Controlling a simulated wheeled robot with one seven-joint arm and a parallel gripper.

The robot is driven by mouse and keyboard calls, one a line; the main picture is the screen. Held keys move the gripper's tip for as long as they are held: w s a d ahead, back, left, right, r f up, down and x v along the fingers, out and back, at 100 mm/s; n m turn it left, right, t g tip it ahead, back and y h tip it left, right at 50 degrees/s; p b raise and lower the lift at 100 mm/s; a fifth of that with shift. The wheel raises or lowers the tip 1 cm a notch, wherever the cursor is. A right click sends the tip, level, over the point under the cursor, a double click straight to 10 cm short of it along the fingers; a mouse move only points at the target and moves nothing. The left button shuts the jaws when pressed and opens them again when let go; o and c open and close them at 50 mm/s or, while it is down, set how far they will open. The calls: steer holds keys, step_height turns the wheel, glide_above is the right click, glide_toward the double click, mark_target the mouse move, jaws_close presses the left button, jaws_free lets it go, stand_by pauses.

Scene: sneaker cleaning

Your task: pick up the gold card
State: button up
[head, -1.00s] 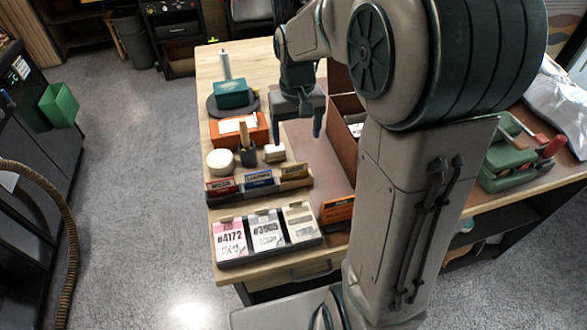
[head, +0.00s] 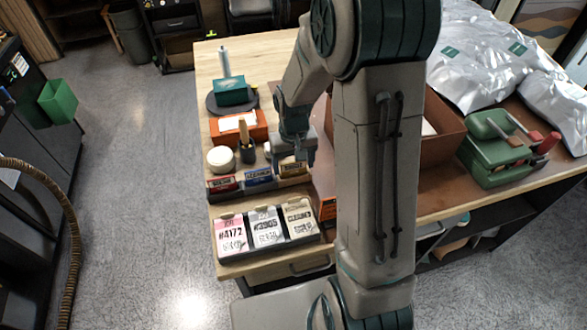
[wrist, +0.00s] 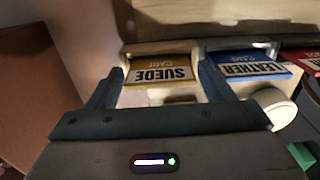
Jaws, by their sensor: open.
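In the wrist view the gold card (wrist: 158,73) reads "SUEDE". My gripper (head: 291,157) is just over the gold card and partly hides it in the head view. In the wrist view my gripper (wrist: 162,82) is open, with one finger on each side of the gold card. I cannot tell whether the fingers touch it.
A blue card (head: 258,177) reading "LEATHER" is next to the gold one, and a red card (head: 222,184) is at the left end. Behind the holder are a white round container (head: 220,159) and a dark brush cup (head: 247,153). Tags (head: 266,228) stand in front.

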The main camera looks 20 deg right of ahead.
steer(key=c, duration=0.7)
